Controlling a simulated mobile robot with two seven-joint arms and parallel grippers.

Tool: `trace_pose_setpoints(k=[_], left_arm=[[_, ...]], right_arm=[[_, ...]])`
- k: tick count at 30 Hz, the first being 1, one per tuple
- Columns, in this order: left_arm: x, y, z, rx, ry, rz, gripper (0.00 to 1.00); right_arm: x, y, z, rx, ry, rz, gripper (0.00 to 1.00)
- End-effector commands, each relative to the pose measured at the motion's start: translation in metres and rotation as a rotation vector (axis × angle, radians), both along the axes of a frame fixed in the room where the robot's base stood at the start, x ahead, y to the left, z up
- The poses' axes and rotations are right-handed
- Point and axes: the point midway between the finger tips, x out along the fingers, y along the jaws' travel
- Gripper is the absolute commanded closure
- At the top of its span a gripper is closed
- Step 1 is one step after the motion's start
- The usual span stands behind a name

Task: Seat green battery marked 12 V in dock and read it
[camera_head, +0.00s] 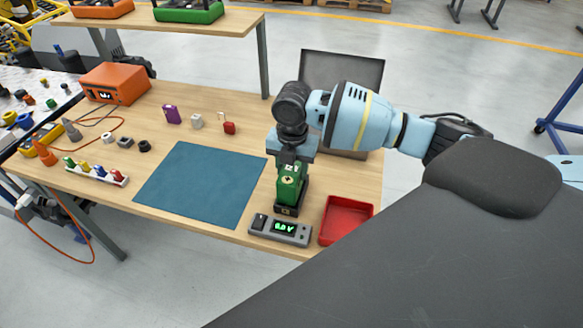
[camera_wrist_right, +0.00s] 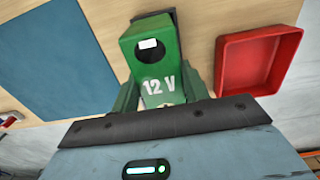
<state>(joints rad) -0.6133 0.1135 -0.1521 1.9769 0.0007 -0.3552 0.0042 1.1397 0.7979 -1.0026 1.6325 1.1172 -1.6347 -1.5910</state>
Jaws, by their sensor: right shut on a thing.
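My right gripper (camera_head: 289,160) reaches down from above and is shut on the green battery (camera_head: 288,186). The battery stands upright, with a black lower end. In the right wrist view the battery (camera_wrist_right: 160,65) shows a white 12 V mark between the green-looking fingers. The grey dock (camera_head: 262,233) lies just in front of the battery's lower end, near the table's front edge. Its lit green display (camera_head: 285,228) seems to read 0.0 V. I cannot tell whether the battery's lower end is seated or only close to it. My left gripper is not in view.
A red tray (camera_head: 346,221) stands right of the dock. A blue mat (camera_head: 200,185) lies to the left. Behind are a purple item (camera_head: 172,114), a white one and a red one. An orange device (camera_head: 115,83) and a rack of small coloured pieces (camera_head: 95,171) are farther left.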

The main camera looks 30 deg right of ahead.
Motion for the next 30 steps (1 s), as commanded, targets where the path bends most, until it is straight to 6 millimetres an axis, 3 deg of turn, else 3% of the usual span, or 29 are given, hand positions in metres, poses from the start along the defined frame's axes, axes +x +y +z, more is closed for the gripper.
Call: trace_pose_setpoints(k=[1,3,10,11,15,25,30], left_arm=[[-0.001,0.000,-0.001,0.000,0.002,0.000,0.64],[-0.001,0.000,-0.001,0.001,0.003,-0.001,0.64],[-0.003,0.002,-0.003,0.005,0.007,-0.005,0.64],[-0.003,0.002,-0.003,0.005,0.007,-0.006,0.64],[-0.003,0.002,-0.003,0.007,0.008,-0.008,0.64],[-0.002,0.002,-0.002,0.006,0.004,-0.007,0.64],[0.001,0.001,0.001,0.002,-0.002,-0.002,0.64]], right_arm=[[-0.003,0.001,-0.015,0.002,0.013,0.000,1.00],[-0.004,0.001,-0.023,0.001,0.016,0.000,1.00],[-0.005,0.000,-0.029,0.000,0.021,-0.002,1.00],[-0.006,0.000,-0.032,-0.002,0.026,-0.002,0.52],[-0.006,0.000,-0.030,-0.002,0.023,-0.001,0.34],[-0.004,0.001,-0.022,0.000,0.016,0.000,0.33],[-0.003,0.001,-0.002,0.001,0.010,0.001,0.33]])
